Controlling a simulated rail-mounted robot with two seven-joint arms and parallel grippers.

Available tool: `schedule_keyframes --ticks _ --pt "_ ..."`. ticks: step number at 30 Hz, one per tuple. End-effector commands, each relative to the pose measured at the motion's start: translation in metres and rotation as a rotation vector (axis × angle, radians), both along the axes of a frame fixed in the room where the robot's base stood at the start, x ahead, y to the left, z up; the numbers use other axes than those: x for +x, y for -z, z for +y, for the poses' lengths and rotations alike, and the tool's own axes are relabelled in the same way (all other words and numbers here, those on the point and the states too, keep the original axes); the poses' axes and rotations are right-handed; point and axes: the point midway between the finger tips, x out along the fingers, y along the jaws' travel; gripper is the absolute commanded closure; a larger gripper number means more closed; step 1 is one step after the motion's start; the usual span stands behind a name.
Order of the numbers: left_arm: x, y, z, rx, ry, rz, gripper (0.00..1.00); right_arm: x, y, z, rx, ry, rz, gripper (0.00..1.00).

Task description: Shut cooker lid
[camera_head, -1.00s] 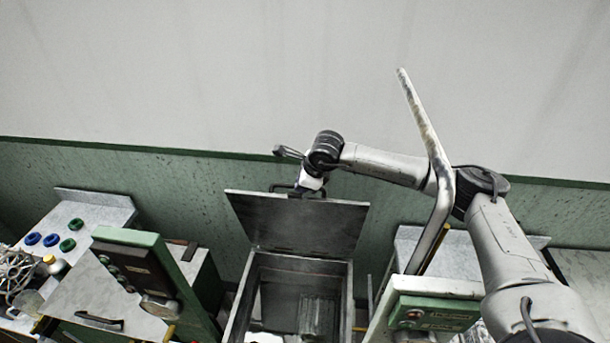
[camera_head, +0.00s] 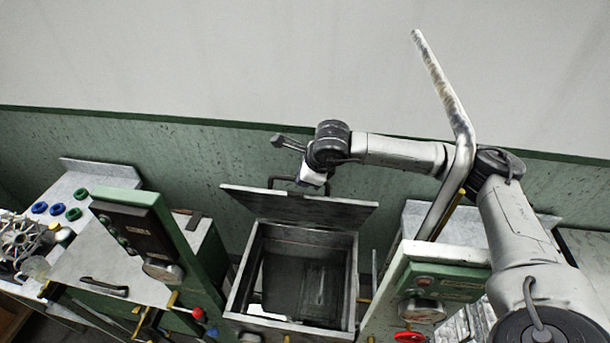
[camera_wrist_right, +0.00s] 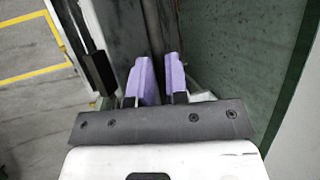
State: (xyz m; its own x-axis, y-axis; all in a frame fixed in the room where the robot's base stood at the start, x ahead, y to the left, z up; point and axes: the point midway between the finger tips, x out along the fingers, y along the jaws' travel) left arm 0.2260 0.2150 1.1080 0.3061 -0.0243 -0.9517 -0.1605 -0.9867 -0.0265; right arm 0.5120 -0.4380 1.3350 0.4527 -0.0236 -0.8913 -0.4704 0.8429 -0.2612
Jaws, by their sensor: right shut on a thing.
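The cooker (camera_head: 352,290) is an open metal box in the middle of the head view, its dark inside showing. Its flat grey lid (camera_head: 300,207) stands raised at the box's back edge. A dark handle (camera_head: 283,181) sits at the lid's top edge. My right gripper (camera_head: 300,180) is at that handle, behind the lid's top edge. The right wrist view shows its two purple fingers (camera_wrist_right: 160,78) close to a dark panel; the fingers' grip point is partly hidden. My left gripper is not in view.
A green panel with a gauge and red knob (camera_head: 418,312) stands right of the cooker. Another green panel (camera_head: 150,240) stands left. A bent metal pipe (camera_head: 445,95) rises near my right arm. A wall (camera_head: 215,155) is close behind the lid.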

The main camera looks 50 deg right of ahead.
Motion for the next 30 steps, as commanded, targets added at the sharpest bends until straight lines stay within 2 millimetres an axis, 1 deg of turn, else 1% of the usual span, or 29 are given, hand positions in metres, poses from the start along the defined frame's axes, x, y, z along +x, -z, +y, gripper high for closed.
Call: schedule_keyframes --ticks 4,5,8,15,19,23,30 --pt "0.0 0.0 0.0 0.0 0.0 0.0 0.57 0.0 -0.001 0.0 0.0 0.0 0.0 1.0" --pt "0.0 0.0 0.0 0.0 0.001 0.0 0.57 0.0 -0.001 0.0 0.0 0.0 0.0 0.84" --pt "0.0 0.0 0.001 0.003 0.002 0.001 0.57 0.0 -0.001 0.0 -0.001 0.0 -0.001 0.75" --pt "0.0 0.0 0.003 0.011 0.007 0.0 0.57 0.0 -0.002 -0.001 -0.001 0.0 -0.002 0.75" --pt "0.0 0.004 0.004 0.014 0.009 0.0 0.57 -0.004 -0.01 -0.001 -0.001 0.0 -0.004 0.75" --pt "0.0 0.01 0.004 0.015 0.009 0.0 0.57 -0.013 -0.026 0.0 -0.002 0.0 -0.005 0.75" --pt "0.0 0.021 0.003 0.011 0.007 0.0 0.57 -0.035 -0.07 0.001 -0.001 -0.001 -0.006 0.75"
